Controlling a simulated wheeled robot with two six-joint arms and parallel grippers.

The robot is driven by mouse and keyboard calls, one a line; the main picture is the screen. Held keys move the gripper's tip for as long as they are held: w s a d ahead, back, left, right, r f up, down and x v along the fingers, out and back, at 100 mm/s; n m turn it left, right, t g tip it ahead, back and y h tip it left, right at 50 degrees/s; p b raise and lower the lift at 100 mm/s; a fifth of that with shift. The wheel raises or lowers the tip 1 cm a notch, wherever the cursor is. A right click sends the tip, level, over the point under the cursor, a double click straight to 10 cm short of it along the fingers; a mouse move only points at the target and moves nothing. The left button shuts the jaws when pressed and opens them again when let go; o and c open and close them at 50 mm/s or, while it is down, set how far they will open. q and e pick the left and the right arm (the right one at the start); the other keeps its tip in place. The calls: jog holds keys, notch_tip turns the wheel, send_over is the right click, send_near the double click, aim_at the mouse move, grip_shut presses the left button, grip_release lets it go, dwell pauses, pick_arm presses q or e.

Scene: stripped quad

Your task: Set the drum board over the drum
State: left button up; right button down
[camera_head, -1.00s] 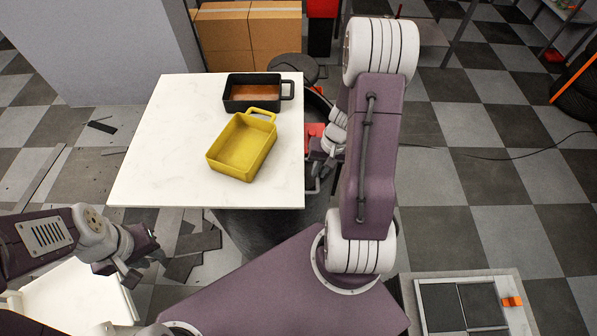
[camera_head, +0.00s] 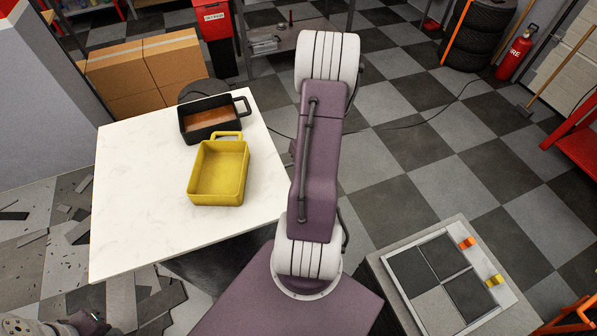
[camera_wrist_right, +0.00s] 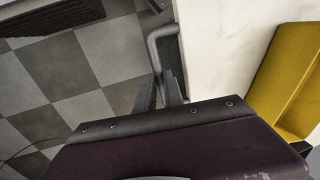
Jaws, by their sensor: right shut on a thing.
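A white, marble-looking board (camera_head: 130,220) lies at left centre in the head view, with a dark drum-like body (camera_head: 215,265) partly visible under its near right edge. In the right wrist view the board (camera_wrist_right: 215,60) fills the upper middle, with a bent grey handle (camera_wrist_right: 156,42) along its edge. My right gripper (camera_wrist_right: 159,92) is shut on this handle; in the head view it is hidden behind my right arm. My left gripper (camera_head: 90,323) shows only partly at the bottom left; its jaws are unclear.
A black pan (camera_head: 190,131) and a yellow pan (camera_head: 218,170) sit on the board. Cardboard boxes (camera_head: 140,70) and a dark round top (camera_head: 205,88) are behind it. A pedestal with a tiled panel (camera_head: 440,275) stands at lower right. Checkered floor is open beyond my right arm.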

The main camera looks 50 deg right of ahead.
jog(key=shift+d, duration=0.25)
jog(key=c, duration=1.6)
grip_release()
jog(key=shift+o, duration=0.7)
jog(key=shift+s+d, duration=0.1)
jog(key=shift+s, duration=0.1)
jog(key=w+v, duration=0.1)
jog(key=v, duration=0.8)
jog(key=shift+s, duration=0.5)
